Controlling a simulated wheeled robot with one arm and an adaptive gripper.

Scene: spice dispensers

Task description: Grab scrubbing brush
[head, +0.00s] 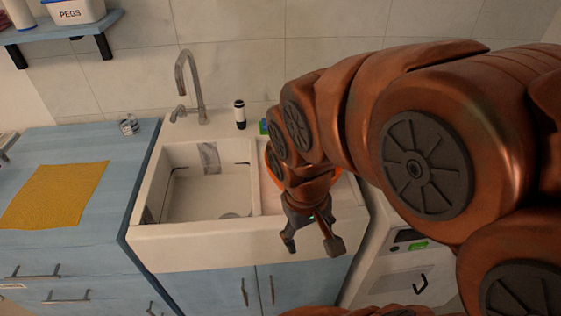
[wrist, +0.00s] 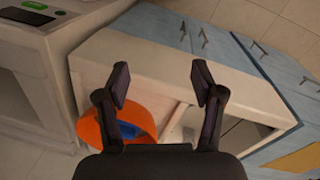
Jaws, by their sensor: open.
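No scrubbing brush can be made out for certain. A blue item (wrist: 128,130) lies inside an orange round container (wrist: 145,114) in the wrist view, and I cannot tell if it is the brush. The container's orange rim also shows behind my arm in the head view (head: 270,160), at the right side of the sink. My gripper (head: 312,243) is open and empty in front of the sink's right front edge. In the wrist view its two fingers (wrist: 162,84) stand wide apart, with the container beside and beyond the left finger.
The white sink (head: 205,190) has a tap (head: 190,85) behind it. A black-and-white bottle (head: 240,114) and a small green-and-blue item (head: 263,127) stand on its back ledge. A yellow cloth (head: 54,195) lies on the left counter. A white appliance (head: 400,270) stands right.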

